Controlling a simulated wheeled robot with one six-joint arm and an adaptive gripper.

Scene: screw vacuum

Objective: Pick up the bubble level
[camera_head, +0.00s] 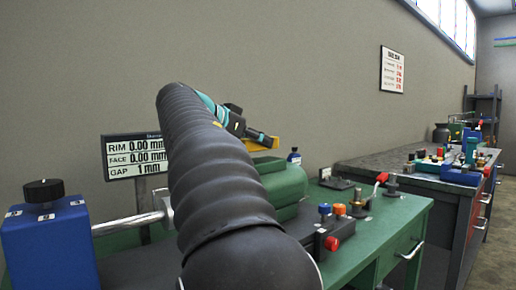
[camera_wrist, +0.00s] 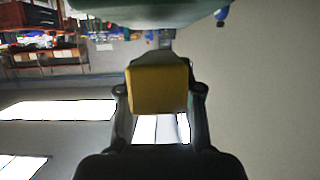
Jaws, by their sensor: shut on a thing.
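The bubble level is a yellow bar. In the head view its visible end (camera_head: 268,142) shows just beyond my gripper (camera_head: 262,137), above the green machine housing. In the wrist view the yellow level (camera_wrist: 160,88) sits end-on between my gripper's two fingers (camera_wrist: 160,92). My gripper is shut on it. My dark ribbed arm hides much of the level and the area behind it in the head view. I cannot tell whether the level touches the housing.
A green housing (camera_head: 284,183) stands on the green bench (camera_head: 385,222). A readout board (camera_head: 135,156) and a blue block with a black knob (camera_head: 48,235) are at left. A red-handled lever (camera_head: 381,178) and small knobs stand at right. A second bench (camera_head: 365,162) holds several tools.

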